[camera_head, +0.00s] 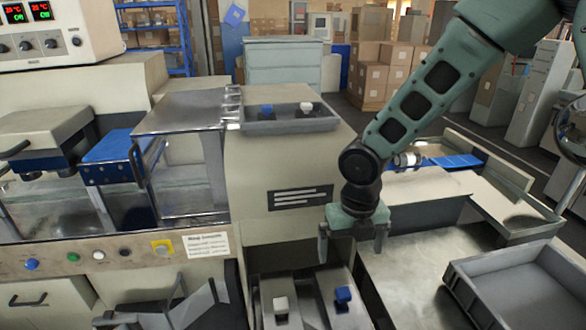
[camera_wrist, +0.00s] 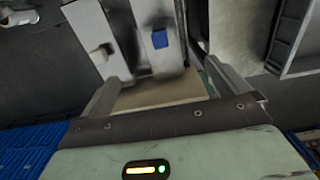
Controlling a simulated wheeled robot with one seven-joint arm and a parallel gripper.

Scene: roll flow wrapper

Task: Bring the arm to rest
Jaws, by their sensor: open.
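My green arm (camera_head: 415,108) reaches in from the upper right in the head view, with its wrist bent downward. My gripper (camera_head: 352,245) points down in front of the machine's cream housing (camera_head: 290,175). Its two fingers are spread wide with nothing between them. It also shows open in the wrist view (camera_wrist: 165,84). Below it are two grey panels, one with a white knob (camera_head: 281,306) and one with a blue knob (camera_head: 343,295). Both knobs also show in the wrist view, the white one (camera_wrist: 104,50) and the blue one (camera_wrist: 160,39). The fingers look apart from both knobs.
A grey tray (camera_head: 290,126) on top of the housing holds a blue and a white piece. An empty grey bin (camera_head: 490,300) stands at the lower right. A conveyor (camera_head: 455,161) with a blue belt lies behind the arm. Control buttons line the machine's front at left.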

